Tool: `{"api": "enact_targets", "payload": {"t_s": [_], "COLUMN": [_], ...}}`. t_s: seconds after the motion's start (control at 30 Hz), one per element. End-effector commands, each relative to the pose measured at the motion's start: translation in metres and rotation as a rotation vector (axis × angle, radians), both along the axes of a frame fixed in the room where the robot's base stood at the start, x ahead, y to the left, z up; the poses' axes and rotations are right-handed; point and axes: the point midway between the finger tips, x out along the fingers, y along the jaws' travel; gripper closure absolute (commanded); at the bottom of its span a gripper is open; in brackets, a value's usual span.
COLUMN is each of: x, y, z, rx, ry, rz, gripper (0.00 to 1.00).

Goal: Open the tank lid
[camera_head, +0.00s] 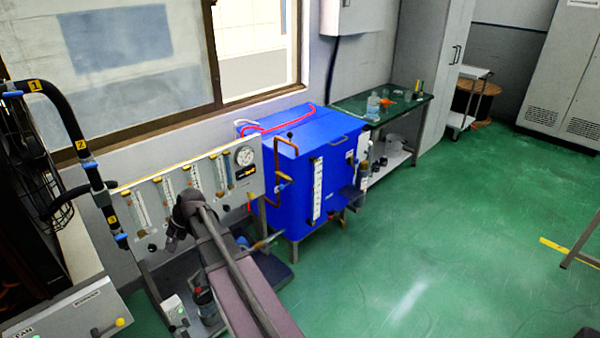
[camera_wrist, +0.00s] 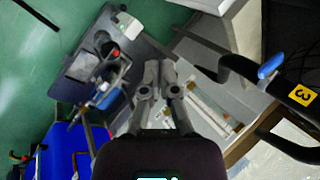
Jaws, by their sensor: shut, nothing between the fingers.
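The blue tank (camera_head: 290,190) stands on metal legs beside the gauge panel in the head view. Its flat blue lid (camera_head: 312,128) appears closed, with a pink-red hose and a white hose lying at its back left. The blue tank also shows in the lower left of the wrist view (camera_wrist: 62,150), partly cut off. My gripper (camera_wrist: 162,66) is shut and empty in the wrist view, apart from the tank. In the head view my arm is in front of the gauge panel, left of the tank, and its fingers cannot be made out.
The gauge panel (camera_head: 190,188) with tubes and a dial is close to my arm. Black numbered pipes (camera_head: 72,130) run at the left. A green-topped table (camera_head: 395,106) with bottles stands behind the tank. Copper pipes and a level gauge (camera_head: 317,190) front the tank.

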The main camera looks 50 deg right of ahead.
Motion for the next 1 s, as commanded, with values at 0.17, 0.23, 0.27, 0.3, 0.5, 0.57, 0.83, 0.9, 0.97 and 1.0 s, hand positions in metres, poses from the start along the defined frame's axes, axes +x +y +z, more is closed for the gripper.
{"api": "enact_targets", "payload": {"t_s": [0.17,0.23,0.27,0.3,0.5,0.57,0.83,0.9,0.97,1.0], "x": [0.037,0.049,0.054,0.060,0.089,0.097,0.124,0.129,0.132,0.134], "y": [-0.041,-0.058,-0.065,-0.075,-0.129,-0.147,-0.235,-0.260,-0.281,-0.296], "z": [-0.029,-0.036,-0.039,-0.042,-0.059,-0.064,-0.084,-0.088,-0.092,-0.095], "rx": [0.129,0.182,0.203,0.234,0.389,0.436,0.660,0.720,0.773,0.807], "ry": [-0.027,-0.038,-0.042,-0.049,-0.077,-0.087,-0.126,-0.137,-0.146,-0.153], "rz": [-0.157,-0.216,-0.242,-0.276,-0.440,-0.489,-0.698,-0.750,-0.792,-0.820], "gripper": [1.00,1.00,1.00,1.00,1.00,1.00,1.00,1.00,1.00,1.00]}}
